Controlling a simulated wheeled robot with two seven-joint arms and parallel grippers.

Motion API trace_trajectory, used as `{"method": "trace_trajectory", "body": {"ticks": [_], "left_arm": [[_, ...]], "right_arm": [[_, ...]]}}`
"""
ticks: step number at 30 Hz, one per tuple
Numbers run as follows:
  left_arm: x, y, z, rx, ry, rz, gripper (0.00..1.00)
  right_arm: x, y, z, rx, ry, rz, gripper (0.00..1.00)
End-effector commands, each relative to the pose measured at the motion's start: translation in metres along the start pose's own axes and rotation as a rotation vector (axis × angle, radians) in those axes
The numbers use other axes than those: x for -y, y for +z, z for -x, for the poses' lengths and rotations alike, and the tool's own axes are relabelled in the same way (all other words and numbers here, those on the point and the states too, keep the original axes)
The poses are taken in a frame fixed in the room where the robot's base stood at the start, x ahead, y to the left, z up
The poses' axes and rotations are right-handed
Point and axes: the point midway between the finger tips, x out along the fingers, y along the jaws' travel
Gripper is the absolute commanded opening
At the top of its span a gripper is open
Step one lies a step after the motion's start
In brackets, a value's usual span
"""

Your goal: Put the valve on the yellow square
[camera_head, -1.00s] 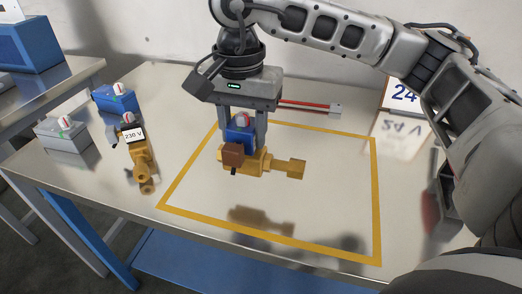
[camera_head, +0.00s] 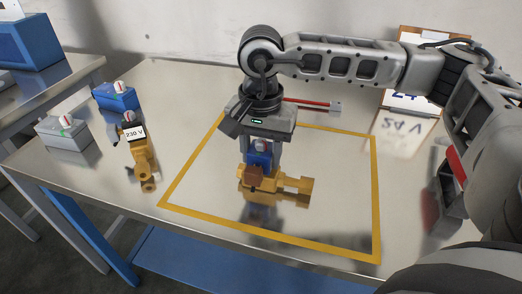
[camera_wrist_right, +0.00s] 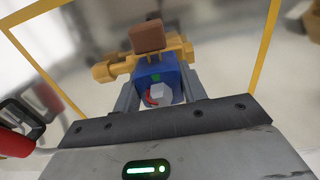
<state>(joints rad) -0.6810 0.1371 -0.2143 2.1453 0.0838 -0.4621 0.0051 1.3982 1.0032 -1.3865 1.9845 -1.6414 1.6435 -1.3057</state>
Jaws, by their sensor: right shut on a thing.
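The valve, with a brass pipe body (camera_head: 290,185), a blue housing and a brown block on its side, is inside the yellow square (camera_head: 376,200) outlined on the table. My right gripper (camera_head: 262,160) is shut on the blue housing from above. The valve is level and very low over the table, its reflection close beneath; I cannot tell whether it touches. In the right wrist view the valve (camera_wrist_right: 155,72) sits between the two fingers of the right gripper (camera_wrist_right: 160,92), with part of the yellow outline around it. My left gripper is not in view.
A brass valve labelled 230 V (camera_head: 141,155), a blue unit (camera_head: 115,100) and a grey unit (camera_head: 62,133) stand left of the square. A red-handled tool (camera_head: 315,104) lies at the back. A clipboard (camera_head: 408,105) leans at the back right. The square's front is clear.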

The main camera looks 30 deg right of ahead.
Motion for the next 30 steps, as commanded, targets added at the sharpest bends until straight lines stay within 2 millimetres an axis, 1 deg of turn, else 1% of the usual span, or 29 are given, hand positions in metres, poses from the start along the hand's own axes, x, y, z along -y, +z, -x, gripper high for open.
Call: {"method": "trace_trajectory", "body": {"ticks": [2,3,4,5,13,16,17,20,27,30], "left_arm": [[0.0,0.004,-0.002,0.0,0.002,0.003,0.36],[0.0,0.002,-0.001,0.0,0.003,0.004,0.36],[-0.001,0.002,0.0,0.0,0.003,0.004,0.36],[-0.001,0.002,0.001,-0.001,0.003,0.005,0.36],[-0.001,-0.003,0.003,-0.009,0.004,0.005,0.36],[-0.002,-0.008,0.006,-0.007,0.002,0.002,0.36],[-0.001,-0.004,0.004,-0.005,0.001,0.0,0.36],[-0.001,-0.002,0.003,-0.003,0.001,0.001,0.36],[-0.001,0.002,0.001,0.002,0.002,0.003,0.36],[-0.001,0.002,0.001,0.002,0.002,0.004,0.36]], "right_arm": [[0.001,0.0,-0.004,0.0,-0.002,0.0,0.01],[0.0,0.0,-0.003,0.0,0.0,0.0,0.5],[0.0,0.0,-0.003,0.0,0.0,0.0,0.58],[0.0,0.0,-0.003,0.0,0.0,0.0,0.63],[0.0,0.0,-0.002,0.0,0.0,0.0,0.63],[0.0,0.0,0.004,0.0,0.0,0.0,0.63],[0.001,0.0,0.005,-0.001,-0.002,0.0,0.63],[0.001,0.0,0.021,-0.002,-0.005,0.001,0.63],[0.001,0.0,0.074,-0.001,-0.005,0.001,0.63],[0.001,0.0,0.093,-0.001,-0.003,0.002,0.63]]}}
